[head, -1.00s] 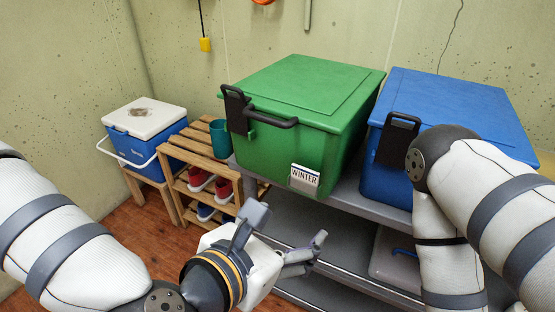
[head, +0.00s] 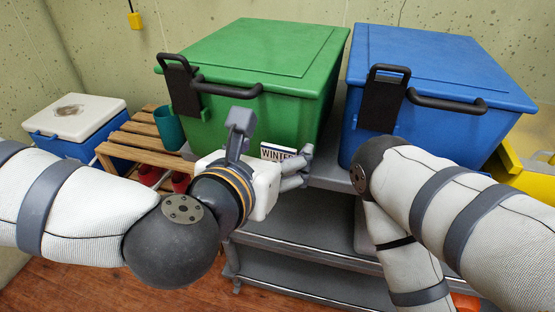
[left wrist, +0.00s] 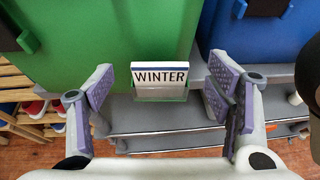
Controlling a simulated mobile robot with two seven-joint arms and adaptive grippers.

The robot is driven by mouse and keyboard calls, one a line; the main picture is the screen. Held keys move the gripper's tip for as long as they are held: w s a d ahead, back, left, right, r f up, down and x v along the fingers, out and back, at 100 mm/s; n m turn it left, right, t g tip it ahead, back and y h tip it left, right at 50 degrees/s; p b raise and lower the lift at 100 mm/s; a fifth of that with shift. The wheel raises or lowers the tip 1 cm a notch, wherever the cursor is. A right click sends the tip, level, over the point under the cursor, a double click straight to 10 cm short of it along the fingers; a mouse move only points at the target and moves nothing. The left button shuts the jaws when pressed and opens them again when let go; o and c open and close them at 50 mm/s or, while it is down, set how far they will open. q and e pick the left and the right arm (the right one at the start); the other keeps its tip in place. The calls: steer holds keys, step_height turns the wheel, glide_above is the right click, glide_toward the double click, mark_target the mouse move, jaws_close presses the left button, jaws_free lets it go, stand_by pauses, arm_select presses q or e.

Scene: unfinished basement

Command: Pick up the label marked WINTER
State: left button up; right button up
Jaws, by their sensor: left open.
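The white label (head: 277,153) with the dark word WINTER sits at the lower front of the green bin (head: 262,48). In the left wrist view the label (left wrist: 160,76) stands upright in a clear holder (left wrist: 160,94) on the bin's front. My left gripper (head: 268,150) is open in front of the bin. In the left wrist view its fingers (left wrist: 160,95) are wide apart, one on each side of the label, with clear gaps and no visible contact. In the head view a finger hides part of the label. My right arm is in view at the right, but its gripper is not.
A blue bin (head: 430,55) stands beside the green one on the grey shelf (head: 330,178). A wooden rack (head: 135,145) with a teal cup (head: 169,129) and a blue-white cooler (head: 75,118) are at the left. A yellow bin (head: 525,178) is at the far right.

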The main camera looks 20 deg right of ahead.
arm_select(q)
steer(key=shift+x, duration=1.05)
steer(key=c, duration=1)
steer(key=shift+c, duration=0.2)
